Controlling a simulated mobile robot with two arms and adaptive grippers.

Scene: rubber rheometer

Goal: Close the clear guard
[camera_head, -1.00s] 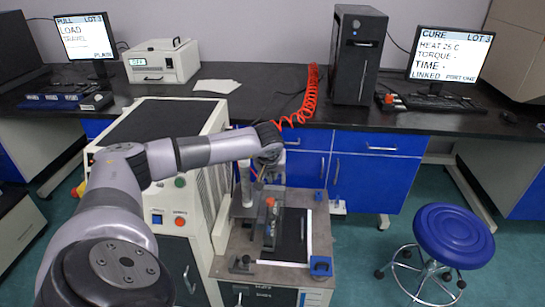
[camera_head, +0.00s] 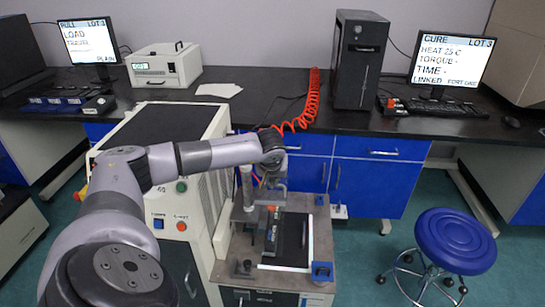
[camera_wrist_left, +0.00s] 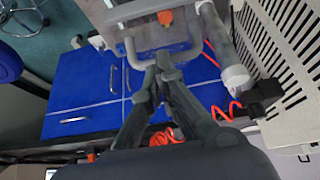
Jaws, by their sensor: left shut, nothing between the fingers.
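My left gripper (camera_head: 272,203) hangs over the back of the rheometer's grey top plate (camera_head: 242,254), reached from the left. In the left wrist view its two fingers (camera_wrist_left: 160,66) are together and empty, with the tips close to a pale U-shaped handle bar (camera_wrist_left: 138,60). I cannot tell whether they touch it. The clear guard is hard to make out; its panel and exact angle cannot be told. White edge strips (camera_head: 283,267) lie around a dark area on the top plate. My right gripper is not in view.
A grey vented cabinet (camera_head: 203,190) stands left of the rheometer. Behind is a black bench (camera_head: 225,105) with blue drawers (camera_head: 376,180) and a coiled red hose (camera_head: 314,95). A blue stool (camera_head: 455,240) stands at the right, with free floor between.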

